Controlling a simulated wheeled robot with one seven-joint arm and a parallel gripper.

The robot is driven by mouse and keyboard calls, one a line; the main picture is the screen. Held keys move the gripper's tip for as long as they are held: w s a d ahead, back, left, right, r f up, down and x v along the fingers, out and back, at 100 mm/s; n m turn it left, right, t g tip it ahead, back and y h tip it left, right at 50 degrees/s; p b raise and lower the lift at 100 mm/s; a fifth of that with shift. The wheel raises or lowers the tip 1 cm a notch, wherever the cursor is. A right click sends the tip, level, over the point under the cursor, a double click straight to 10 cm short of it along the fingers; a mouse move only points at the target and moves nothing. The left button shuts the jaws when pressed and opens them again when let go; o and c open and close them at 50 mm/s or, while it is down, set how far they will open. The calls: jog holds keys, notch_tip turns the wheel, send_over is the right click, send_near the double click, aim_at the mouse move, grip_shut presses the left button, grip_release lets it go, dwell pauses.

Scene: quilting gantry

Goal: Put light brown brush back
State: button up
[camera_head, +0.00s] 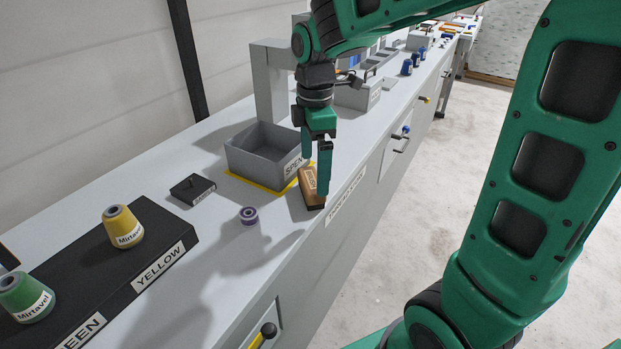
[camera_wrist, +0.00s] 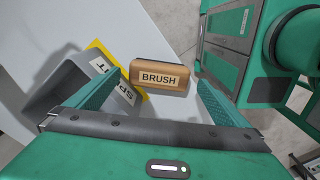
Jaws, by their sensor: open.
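The light brown brush (camera_head: 311,187) is a small wooden block labelled BRUSH with a dark lower part. It lies on the grey counter (camera_head: 215,290) near its front edge, to the right of the grey bin. In the wrist view the brush (camera_wrist: 160,76) is just beyond the fingertips, roughly centred between them. My gripper (camera_head: 319,172) points down at the brush with its fingers apart and nothing held. It also shows in the wrist view (camera_wrist: 148,92). Whether a finger touches the brush cannot be told.
A grey bin (camera_head: 240,160) labelled SPENT, with yellow edging, stands close beside the brush. A purple spool (camera_head: 249,215) and a black box (camera_head: 193,188) are on the counter. Yellow (camera_head: 122,227) and green (camera_head: 24,296) cones stand on a dark rack at left.

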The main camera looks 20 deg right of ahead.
aim_at(314, 179)
notch_tip(314, 179, up, 7)
jog(key=s+d+f+m, duration=0.4)
jog(key=s+d+m, duration=0.4)
jog(key=s+m, duration=0.3)
jog(key=s+d+f+m, duration=0.5)
jog(key=s+d+m, duration=0.3)
jog(key=s+m, duration=0.3)
jog(key=shift+s+d+f+m, duration=0.15)
jog(key=shift+s+d+m, duration=0.15)
jog(key=shift+s, duration=0.3)
